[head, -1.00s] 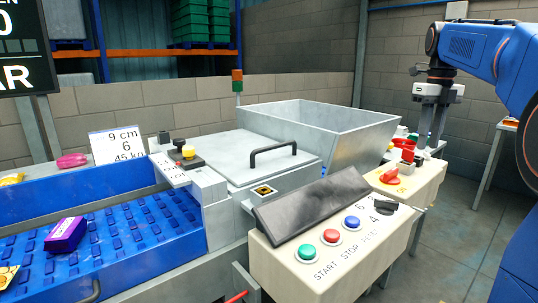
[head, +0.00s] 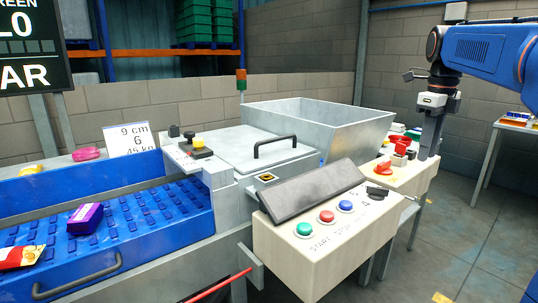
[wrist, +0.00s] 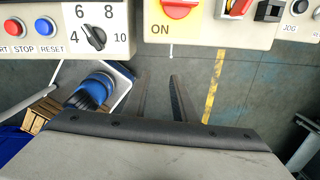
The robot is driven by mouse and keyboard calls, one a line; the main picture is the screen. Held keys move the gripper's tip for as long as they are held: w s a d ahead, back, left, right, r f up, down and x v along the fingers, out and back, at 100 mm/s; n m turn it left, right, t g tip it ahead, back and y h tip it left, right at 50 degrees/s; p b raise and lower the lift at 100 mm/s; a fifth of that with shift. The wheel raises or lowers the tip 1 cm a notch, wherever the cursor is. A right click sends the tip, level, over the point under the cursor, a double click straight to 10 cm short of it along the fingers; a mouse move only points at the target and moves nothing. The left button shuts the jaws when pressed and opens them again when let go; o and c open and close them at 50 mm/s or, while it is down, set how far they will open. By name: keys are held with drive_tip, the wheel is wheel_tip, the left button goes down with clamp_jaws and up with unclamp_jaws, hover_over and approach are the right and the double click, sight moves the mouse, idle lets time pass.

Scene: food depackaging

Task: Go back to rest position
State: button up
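My gripper (head: 428,155) is at the right in the head view, pointing down over the right-hand control box (head: 405,177) with the red knob. In the wrist view, its two fingers (wrist: 165,98) stand apart with bare floor showing between them. Nothing shows between them, so it looks open and empty. My blue arm reaches in from the upper right in the head view. From the head view I cannot tell how far the fingertips are from the box.
A control box (head: 310,245) with green, red and blue buttons stands in front of a grey hopper (head: 325,125). A purple package (head: 84,218) and a red-yellow packet (head: 20,257) lie on the blue conveyor (head: 140,225).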

drive_tip(key=s+a+f+n+t, duration=0.1)
drive_tip(key=s+a+f+n, duration=0.3)
drive_tip(key=s+f+n, duration=0.4)
drive_tip(key=s+a+f+n+t, duration=0.1)
drive_tip(key=s+a+f+n, duration=0.3)
drive_tip(key=s+f+n, duration=0.5)
drive_tip(key=s+a+f+n+t, duration=0.2)
drive_tip(key=s+a+f+n, duration=0.2)
drive_tip(key=s+f+n, duration=0.5)
drive_tip(key=n, duration=0.3)
drive_tip(key=shift+s+a+n, duration=0.3)
drive_tip(key=shift+s+a, duration=0.1)
